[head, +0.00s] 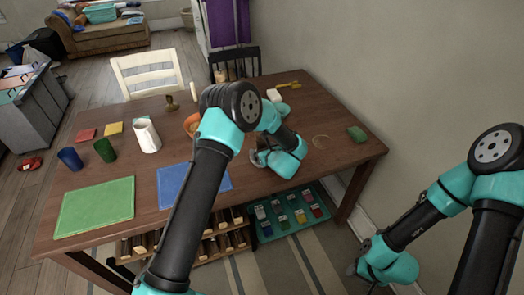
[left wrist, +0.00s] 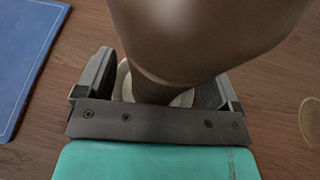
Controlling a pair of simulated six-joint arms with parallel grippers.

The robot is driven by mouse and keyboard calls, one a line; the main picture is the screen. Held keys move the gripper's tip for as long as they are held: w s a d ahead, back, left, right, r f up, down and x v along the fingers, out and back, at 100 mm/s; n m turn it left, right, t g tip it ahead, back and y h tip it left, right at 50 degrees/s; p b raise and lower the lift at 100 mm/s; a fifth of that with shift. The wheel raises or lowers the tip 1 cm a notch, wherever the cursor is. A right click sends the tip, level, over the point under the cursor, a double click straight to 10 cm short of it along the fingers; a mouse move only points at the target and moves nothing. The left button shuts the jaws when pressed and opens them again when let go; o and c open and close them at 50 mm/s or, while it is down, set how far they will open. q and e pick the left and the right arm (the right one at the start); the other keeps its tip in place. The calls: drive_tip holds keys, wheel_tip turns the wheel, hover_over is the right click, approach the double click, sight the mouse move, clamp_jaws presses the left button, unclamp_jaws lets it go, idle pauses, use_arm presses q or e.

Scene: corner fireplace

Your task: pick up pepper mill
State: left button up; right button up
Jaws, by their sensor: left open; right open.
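A brown, rounded object, which looks like the pepper mill (left wrist: 205,35), stands large in the left wrist view. It is between the two fingers of my left gripper (left wrist: 158,92), and a pale round edge shows around its lower part. The fingers are open around it; I cannot tell whether either one touches it. In the head view my left gripper (head: 260,157) is low over the table's front middle, and my own arm hides the mill there. My right gripper (head: 358,266) is open and empty, off the table at the lower right.
The wooden table (head: 330,165) holds a blue mat (head: 213,180) left of my left gripper, a green mat (head: 95,207), a white pitcher (head: 146,136), cups at the left, an orange bowl (head: 189,126) and a green block (head: 357,134). The right end is mostly clear.

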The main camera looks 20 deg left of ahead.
sight(265, 146)
use_arm(q)
drive_tip(key=shift+c, duration=0.4)
drive_tip(key=c, duration=1.1)
drive_tip(key=shift+r, duration=0.1)
drive_tip(key=shift+r, duration=0.4)
drive_tip(key=r, duration=0.2)
drive_tip(key=shift+s+d+r, duration=0.15)
drive_tip(key=shift+s+r, duration=0.1)
drive_tip(key=shift+r, duration=0.15)
drive_tip(key=s+d, duration=0.1)
drive_tip(key=s, duration=0.4)
drive_tip(key=s+d+r, duration=0.1)
drive_tip(key=s, duration=0.4)
drive_tip(key=s+d, duration=0.2)
drive_tip(key=s, duration=0.3)
drive_tip(key=shift+r, duration=0.15)
